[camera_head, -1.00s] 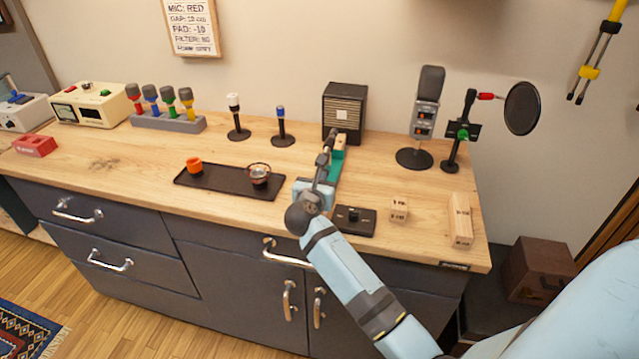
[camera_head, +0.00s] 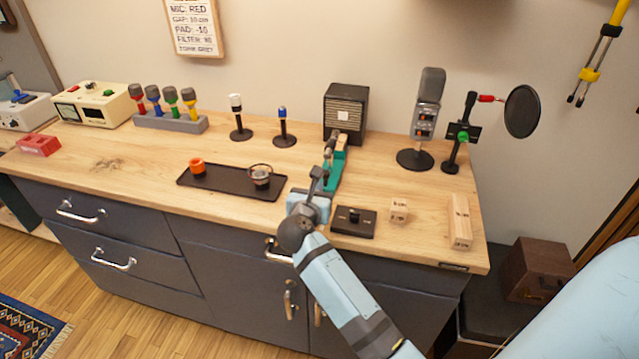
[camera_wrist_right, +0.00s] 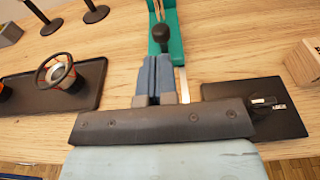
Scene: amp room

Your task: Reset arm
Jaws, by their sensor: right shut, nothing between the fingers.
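My right arm reaches in from the lower right of the head view. Its gripper (camera_head: 322,176) is over the front part of the wooden counter (camera_head: 120,165), just in front of the teal lever device (camera_head: 337,165). In the right wrist view the two fingers (camera_wrist_right: 155,85) are together with nothing between them. The dark ball knob (camera_wrist_right: 177,40) of the teal device shows just beyond the fingertips; whether they touch it I cannot tell. My left gripper is not in view.
A black switch box (camera_head: 353,221) and wooden blocks (camera_head: 398,211) lie to the right. A speaker (camera_head: 345,113) and a large microphone (camera_head: 428,105) stand behind. The counter's left middle is clear.

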